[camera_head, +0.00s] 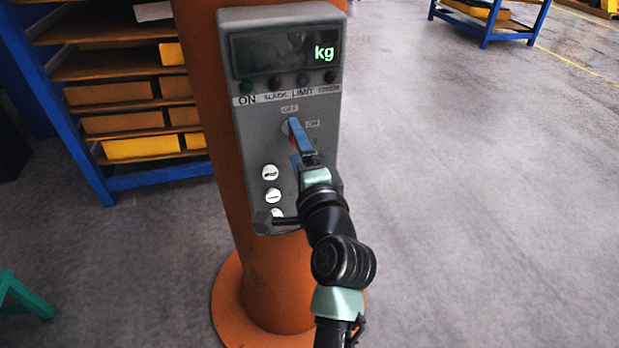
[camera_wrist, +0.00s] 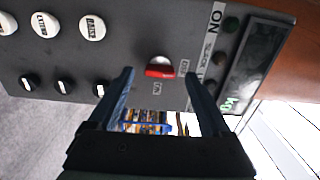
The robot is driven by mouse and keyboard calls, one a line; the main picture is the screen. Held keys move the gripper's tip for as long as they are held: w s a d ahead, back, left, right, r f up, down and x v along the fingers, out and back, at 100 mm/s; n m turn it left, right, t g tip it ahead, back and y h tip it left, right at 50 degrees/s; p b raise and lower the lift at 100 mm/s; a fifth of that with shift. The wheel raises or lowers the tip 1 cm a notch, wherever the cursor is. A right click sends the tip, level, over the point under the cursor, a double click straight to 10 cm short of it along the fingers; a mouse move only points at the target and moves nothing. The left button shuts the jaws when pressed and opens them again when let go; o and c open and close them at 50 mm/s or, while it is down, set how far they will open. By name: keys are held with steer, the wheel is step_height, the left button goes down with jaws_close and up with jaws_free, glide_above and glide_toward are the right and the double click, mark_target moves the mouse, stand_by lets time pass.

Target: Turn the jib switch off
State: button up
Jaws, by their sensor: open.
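The jib switch is a rotary knob with a red grip (camera_wrist: 160,71) and a pale base, on a grey control box (camera_head: 245,130) fixed to an orange column. Labels OFF and ON sit beside it. In the head view the knob (camera_head: 285,128) is mostly hidden behind my gripper (camera_head: 296,127). In the wrist view my open gripper (camera_wrist: 160,77) has one blue finger on each side of the knob, with gaps visible on both sides. I cannot tell which label the knob points at.
A display (camera_head: 285,52) reading "kg" and a row of lamps are above the switch. White buttons (camera_head: 270,173) are below it; the wrist view also shows black knobs (camera_wrist: 65,87). A blue-framed shelf (camera_head: 85,165) stands at left.

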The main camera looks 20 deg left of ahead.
steer(key=b+v, duration=0.2)
steer(key=v, duration=0.8)
